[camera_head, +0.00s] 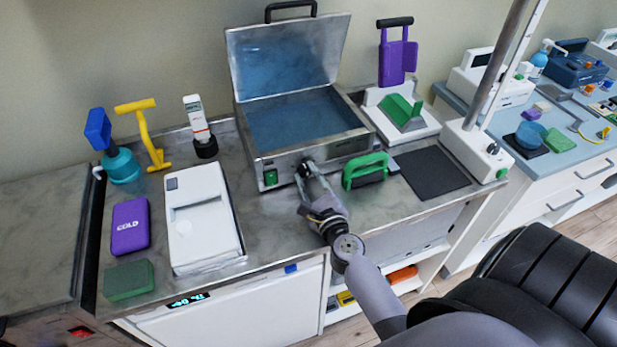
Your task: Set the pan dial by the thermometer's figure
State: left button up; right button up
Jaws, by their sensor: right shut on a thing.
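The pan (318,150) is a metal box of blue water with its lid (290,58) raised. A small green switch (270,177) is on its front at the left. My right gripper (305,170) is shut on the pan dial at the front panel, and its fingers hide most of the dial, so its setting cannot be read. The thermometer (196,116) is white with orange marks and stands upright in a black holder (206,147) left of the pan. Its figure is too small to read. My left gripper is not in view.
A green-handled tool (366,170) lies close to the right of my gripper, beside a dark mat (432,172). A white device (202,218), a purple cold pack (131,226) and a green block (129,279) are at the left. A metal pole (500,60) rises at the right.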

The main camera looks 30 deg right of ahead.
grip_shut()
jog(key=n+p, duration=0.2)
jog(key=n, duration=0.3)
jog(key=shift+r+n, duration=0.1)
jog(key=shift+n, duration=0.3)
jog(key=n+p, duration=0.2)
jog(key=n, duration=0.3)
jog(key=shift+n, duration=0.4)
jog(key=shift+p, duration=0.3)
jog(key=o, duration=0.6)
grip_release()
